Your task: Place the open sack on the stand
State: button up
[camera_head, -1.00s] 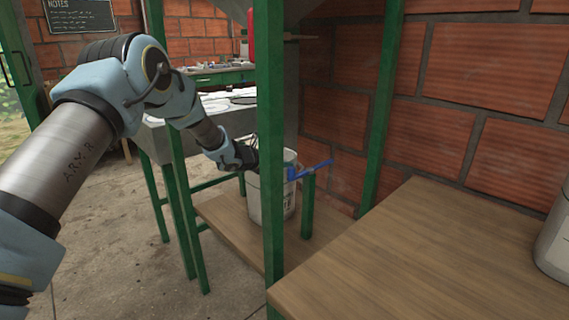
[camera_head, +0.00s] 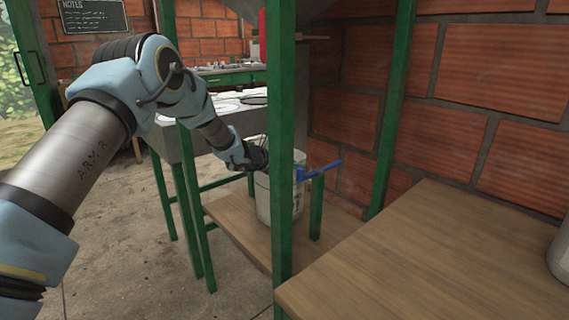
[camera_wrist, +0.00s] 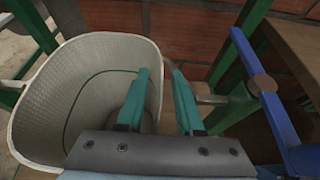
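The open sack (camera_head: 263,203) is a pale woven bag with a wide mouth, upright on a low wooden board (camera_head: 232,222) in a green frame, apparently the stand. A green post partly hides it in the head view. In the wrist view the sack (camera_wrist: 35,110) fills the left side, its inside visible. My gripper (camera_head: 262,152) is at the sack's upper rim. In the wrist view my gripper (camera_wrist: 160,74) has its teal fingers apart, the left over the mouth, the right beyond the right rim. The rim appears to run between them; contact is unclear.
A blue bar (camera_head: 318,171) sits on a short green post right of the sack. A tall green post (camera_head: 281,110) stands in front. A wooden table (camera_head: 430,260) is at the right, and a brick wall (camera_head: 340,115) behind. Concrete floor (camera_head: 130,250) is open at the left.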

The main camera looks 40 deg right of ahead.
jog(key=b+v, duration=0.2)
jog(key=v, duration=1)
jog(key=w+a+r+n+t+y, duration=0.15)
jog(key=w+a+n+t, duration=0.35)
jog(key=w+a+n, duration=0.6)
jog(key=w+a+n+t+y, duration=0.2)
jog(key=a+n+y, duration=0.6)
jog(key=a+n, duration=1.55)
jog(key=s+a+f+n+g+y, duration=0.1)
jog(key=s+a+n+g, duration=0.1)
jog(key=s+a+n, duration=0.7)
jog(key=s+a+f+n+g+y, duration=0.2)
jog(key=s+a+n, duration=0.8)
jog(key=a, duration=0.4)
jog(key=shift+g, duration=0.4)
jog(key=shift+a+y, duration=0.1)
jog(key=shift+y, duration=0.15)
